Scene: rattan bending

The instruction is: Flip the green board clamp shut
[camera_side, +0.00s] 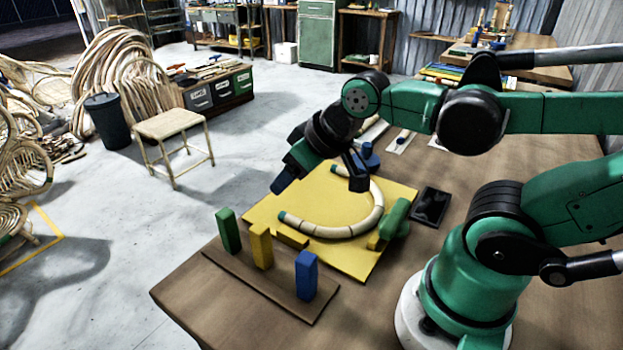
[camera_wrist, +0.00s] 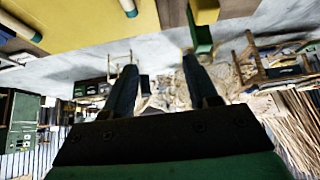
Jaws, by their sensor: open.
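The green board clamp (camera_side: 397,217) stands at the right edge of the yellow board (camera_side: 365,262), beside the bent rattan (camera_side: 335,231). Its bar looks tilted up; I cannot tell how far it is from the rattan. My gripper (camera_side: 320,180) is open and empty above the board's left part, left of the green clamp and apart from it. In the wrist view my fingers (camera_wrist: 163,85) are spread with nothing between them. Part of the yellow board (camera_wrist: 85,25) shows there at the upper left; the green clamp is not seen in that view.
A wooden rack holds a green block (camera_side: 228,231), a yellow block (camera_side: 261,246) and a blue block (camera_side: 306,275) at the table's front. A blue clamp (camera_side: 370,157) stands at the board's far side, a low yellow clamp (camera_side: 292,238) nearer. A black tray (camera_side: 431,206) lies right.

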